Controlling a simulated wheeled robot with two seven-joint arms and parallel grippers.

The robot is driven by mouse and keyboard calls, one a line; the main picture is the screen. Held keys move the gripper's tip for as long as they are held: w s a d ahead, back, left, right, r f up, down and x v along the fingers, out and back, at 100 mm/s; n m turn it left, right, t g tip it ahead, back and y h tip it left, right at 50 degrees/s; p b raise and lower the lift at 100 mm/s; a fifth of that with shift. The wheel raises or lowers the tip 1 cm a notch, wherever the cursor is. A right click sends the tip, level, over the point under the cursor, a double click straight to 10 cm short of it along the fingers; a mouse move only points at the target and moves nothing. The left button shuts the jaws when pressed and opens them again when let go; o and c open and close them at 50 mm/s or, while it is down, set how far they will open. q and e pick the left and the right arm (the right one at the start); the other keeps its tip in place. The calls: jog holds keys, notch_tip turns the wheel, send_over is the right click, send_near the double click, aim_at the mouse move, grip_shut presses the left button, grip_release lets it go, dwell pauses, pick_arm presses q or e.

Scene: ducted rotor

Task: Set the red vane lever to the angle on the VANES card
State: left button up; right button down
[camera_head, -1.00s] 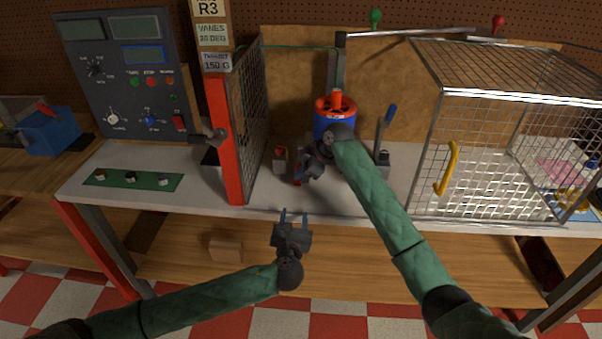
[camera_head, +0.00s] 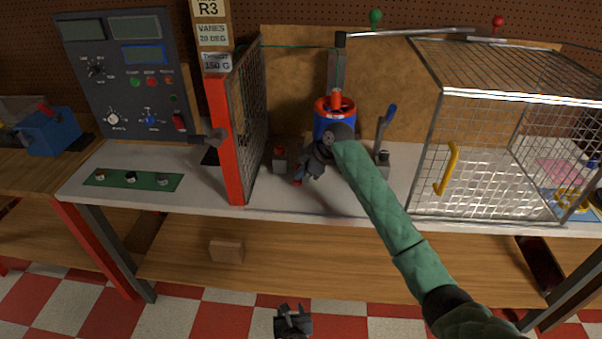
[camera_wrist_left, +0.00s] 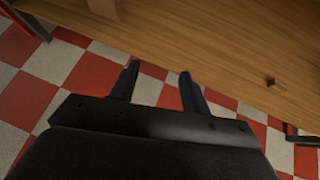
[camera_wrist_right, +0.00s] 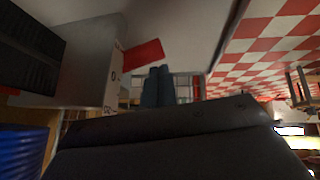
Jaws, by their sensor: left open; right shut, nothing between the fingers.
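The VANES card (camera_head: 213,39) on the wooden post appears to read 20 DEG. The red vane lever shows in the right wrist view as a red bar (camera_wrist_right: 143,53) beside a pale block with scale marks (camera_wrist_right: 112,80); its angle is hard to read. In the head view a small red end (camera_head: 297,183) shows by my right fingertips. My right gripper (camera_head: 303,177) is shut and empty in front of the blue duct (camera_head: 322,125); its fingers (camera_wrist_right: 157,75) are close to the red bar, contact unclear. My left gripper (camera_head: 291,309) is open and empty, low in front of the bench.
A red-edged mesh door (camera_head: 225,140) stands left of the duct. A mesh cage (camera_head: 480,150) with a yellow handle (camera_head: 447,168) is at the right. A blue-handled lever (camera_head: 388,122) stands right of the duct. The bench front (camera_head: 330,207) is clear.

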jog(key=shift+f+b, duration=0.35)
pick_arm(q)
jog(key=s+a+f+n+g+h, duration=0.1)
jog(key=s+a+f+n+g, duration=0.2)
jog(key=s+f+n, duration=0.5)
jog(key=s+a+f+n+g+h, duration=0.1)
jog(key=s+a+f+n+g, duration=0.2)
jog(key=s+f+n, duration=0.6)
jog(key=s+a+f+n+g+h, duration=0.1)
jog(key=s+a+f+n+g, duration=0.2)
jog(key=s+f+n, duration=0.6)
jog(key=shift+a+f+n, duration=1.15)
jog(key=shift+f+n, duration=1.45)
jog(key=shift+f, duration=0.1)
pick_arm(e)
jog(key=shift+f+t, duration=0.15)
jog(key=shift+t, duration=0.25)
